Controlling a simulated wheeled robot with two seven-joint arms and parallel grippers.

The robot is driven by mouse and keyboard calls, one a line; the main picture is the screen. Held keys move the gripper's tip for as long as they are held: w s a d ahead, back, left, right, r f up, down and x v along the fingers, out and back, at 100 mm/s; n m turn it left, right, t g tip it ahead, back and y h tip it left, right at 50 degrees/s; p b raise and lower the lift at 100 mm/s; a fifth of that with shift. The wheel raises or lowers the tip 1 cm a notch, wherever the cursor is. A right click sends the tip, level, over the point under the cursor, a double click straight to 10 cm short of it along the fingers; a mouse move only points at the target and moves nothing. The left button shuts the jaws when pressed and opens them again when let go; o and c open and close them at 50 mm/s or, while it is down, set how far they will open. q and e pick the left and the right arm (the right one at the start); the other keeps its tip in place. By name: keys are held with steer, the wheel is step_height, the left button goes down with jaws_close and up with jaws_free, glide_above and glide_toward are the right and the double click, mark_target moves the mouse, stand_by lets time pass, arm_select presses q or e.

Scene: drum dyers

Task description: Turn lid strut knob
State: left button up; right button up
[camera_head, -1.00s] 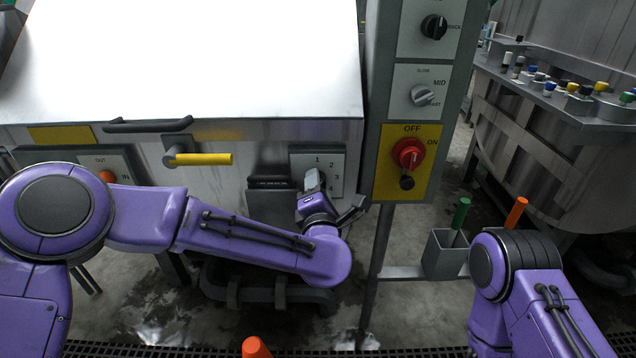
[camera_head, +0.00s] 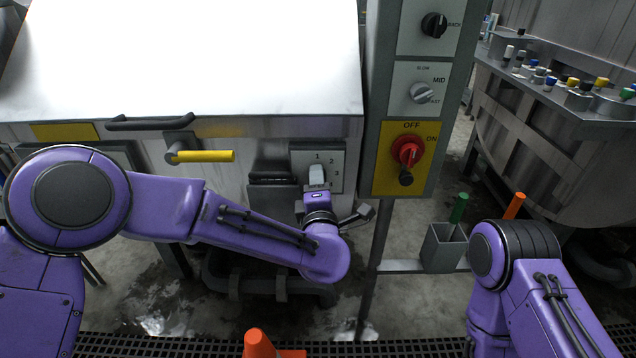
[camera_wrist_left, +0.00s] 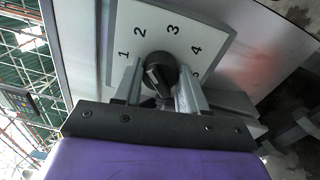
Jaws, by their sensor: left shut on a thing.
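The lid strut knob (camera_wrist_left: 160,74) is a dark round knob on a pale plate numbered 1 to 5, seen in the left wrist view. In the head view the plate (camera_head: 335,158) is on the machine's front, right of a dark box, and my gripper hides the knob. My left gripper (camera_head: 317,174) is at the plate. In the wrist view its two grey fingers stand on either side of the knob, and the gripper (camera_wrist_left: 160,88) is shut on it. I cannot tell which number the knob points at. My right gripper is out of view; only its arm shows.
A yellow lever (camera_head: 205,156) and a black lid handle (camera_head: 165,122) are up left of the gripper. A control post (camera_head: 385,100) with a red switch (camera_head: 407,151) stands close on the right. An orange cone (camera_head: 258,345) is on the floor in front.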

arm_select(q)
steer(key=shift+f, duration=0.15)
steer(key=o, duration=1)
steer(key=shift+o, duration=0.2)
steer(key=shift+s, duration=0.1)
steer(key=s, duration=1)
steer(key=shift+s+d+f+b, duration=0.15)
steer(key=shift+s+d+b, duration=0.1)
steer(key=shift+b, duration=0.15)
